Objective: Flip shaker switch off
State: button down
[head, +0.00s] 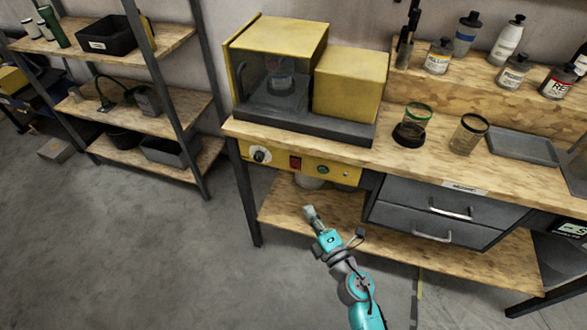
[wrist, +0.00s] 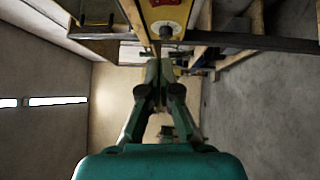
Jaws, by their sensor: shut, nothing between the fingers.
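The yellow shaker (head: 349,82) with a clear-fronted chamber stands on the wooden bench. A yellow control panel (head: 272,160) hangs under the bench edge, with a dark knob (head: 261,154), a red switch (head: 295,163) and a small green button (head: 322,170). My gripper (head: 309,209) is shut and empty, below the panel and apart from the switch. In the wrist view my closed fingers (wrist: 159,66) point towards the panel (wrist: 185,14). There the knob (wrist: 167,32) shows near the fingertips and the red switch (wrist: 165,3) is cut off by the top edge. The switch position cannot be told.
Grey drawers (head: 441,209) stand under the bench to the right. A lower wooden shelf (head: 300,213) lies below the panel. Bottles (head: 437,57) and jars (head: 468,135) stand on the bench. Shelving (head: 150,100) is at left; the floor (head: 130,250) before it is clear.

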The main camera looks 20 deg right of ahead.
jog(key=shift+w+r+n, duration=0.1)
jog(key=shift+w+n, duration=0.2)
jog(key=shift+w, duration=0.45)
send_near(292, 162)
jog(key=w+a, duration=0.3)
jog(key=shift+w+d+r, duration=0.1)
jog(key=shift+w+d, duration=0.35)
jog(key=shift+w, duration=0.35)
jog(key=shift+w+d+r, duration=0.1)
jog(key=shift+w+d, duration=0.3)
jog(key=shift+w, duration=0.4)
jog(key=shift+w+d+r, duration=0.1)
jog(key=shift+w+d, duration=0.05)
